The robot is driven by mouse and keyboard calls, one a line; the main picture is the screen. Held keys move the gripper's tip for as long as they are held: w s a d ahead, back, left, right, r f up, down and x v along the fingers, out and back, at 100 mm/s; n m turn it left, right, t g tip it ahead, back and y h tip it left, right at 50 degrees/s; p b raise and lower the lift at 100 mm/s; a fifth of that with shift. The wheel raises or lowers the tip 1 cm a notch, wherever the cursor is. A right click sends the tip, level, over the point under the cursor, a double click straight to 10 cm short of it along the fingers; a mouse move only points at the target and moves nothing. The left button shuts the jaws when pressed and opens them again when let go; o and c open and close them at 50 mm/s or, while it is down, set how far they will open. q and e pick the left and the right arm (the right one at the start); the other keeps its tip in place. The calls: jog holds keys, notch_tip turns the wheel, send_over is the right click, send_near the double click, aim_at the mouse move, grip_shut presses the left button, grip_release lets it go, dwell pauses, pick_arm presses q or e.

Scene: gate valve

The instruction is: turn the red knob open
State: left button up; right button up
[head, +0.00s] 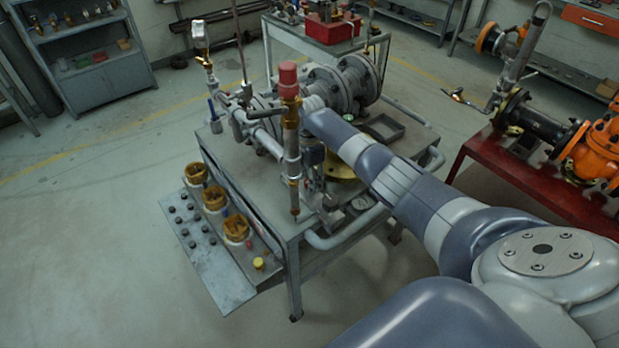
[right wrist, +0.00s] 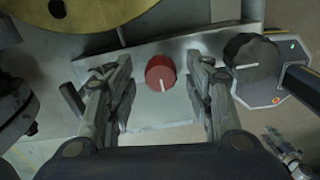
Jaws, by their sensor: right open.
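In the right wrist view, a round red knob (right wrist: 161,72) with a white pointer line sits on a pale metal plate (right wrist: 205,45). The line points toward the bottom of the picture. My right gripper (right wrist: 158,68) is open, with one finger on each side of the knob in the picture. Gaps show between the knob and both fingers, and nothing is held. I cannot tell how far the fingertips are above the plate. In the head view my right arm reaches over the grey workbench (head: 235,160); its gripper is mostly hidden among the pipes. I cannot make out the knob there.
A black knob (right wrist: 252,62) sits right of the red one, near a dark bar. A brass disc (right wrist: 75,15) is at upper left. On the bench stand an upright pipe with a red cap (head: 288,80) and a flanged valve (head: 345,85). Floor at left is clear.

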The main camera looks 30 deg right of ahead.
notch_tip(320, 180, up, 12)
dwell(0.4)
dwell(0.5)
